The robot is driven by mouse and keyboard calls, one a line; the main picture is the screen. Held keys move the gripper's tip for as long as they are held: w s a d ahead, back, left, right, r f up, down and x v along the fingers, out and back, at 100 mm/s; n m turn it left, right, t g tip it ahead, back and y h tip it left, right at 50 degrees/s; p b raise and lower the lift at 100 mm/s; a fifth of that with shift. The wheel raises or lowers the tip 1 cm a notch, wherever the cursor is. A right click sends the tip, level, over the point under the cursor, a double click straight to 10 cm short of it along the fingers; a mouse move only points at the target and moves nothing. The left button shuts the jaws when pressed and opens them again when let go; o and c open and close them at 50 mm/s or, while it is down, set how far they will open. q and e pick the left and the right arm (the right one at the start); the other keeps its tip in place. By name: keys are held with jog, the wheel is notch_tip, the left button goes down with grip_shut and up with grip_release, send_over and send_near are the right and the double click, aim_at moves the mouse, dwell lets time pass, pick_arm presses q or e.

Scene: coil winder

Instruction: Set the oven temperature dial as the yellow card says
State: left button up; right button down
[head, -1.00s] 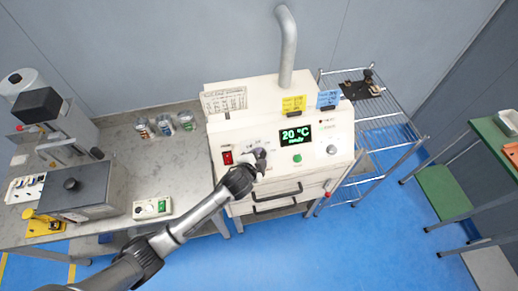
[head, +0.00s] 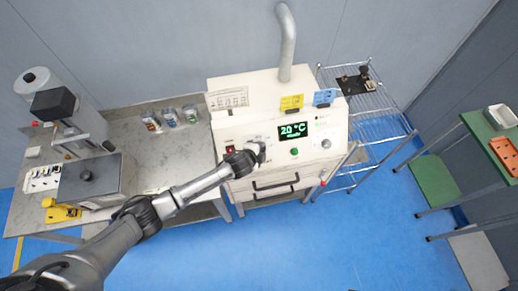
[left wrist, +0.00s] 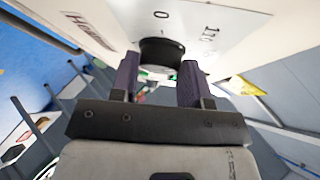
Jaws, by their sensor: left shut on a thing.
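The oven (head: 283,90) is a cream box with a control panel on its front. Its green display (head: 293,131) reads 20 °C. The yellow card (head: 291,102) stands on the oven's top edge; its writing is too small to read. My left gripper (head: 258,153) is at the left part of the panel, right of the red switch (head: 230,150). In the left wrist view, a round black dial (left wrist: 160,51) sits between the two fingers of the left gripper (left wrist: 160,78), which is shut on it. The dial's pointer is not visible. My right gripper is out of view.
A blue card (head: 326,97) stands beside the yellow one. A grey knob (head: 326,143) and green button (head: 294,152) are right of my gripper. Drawer handles (head: 275,185) are below. A cluttered bench (head: 160,165) is left, a wire rack (head: 375,128) right.

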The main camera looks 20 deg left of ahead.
pick_arm(q)
jog(key=o, duration=0.9)
jog(key=shift+s, duration=0.1)
jog(key=shift+s+r, duration=0.15)
jog(key=shift+r, duration=0.05)
jog(key=v, duration=1.3)
jog(key=shift+s+b, duration=0.15)
jog(key=shift+b, duration=0.15)
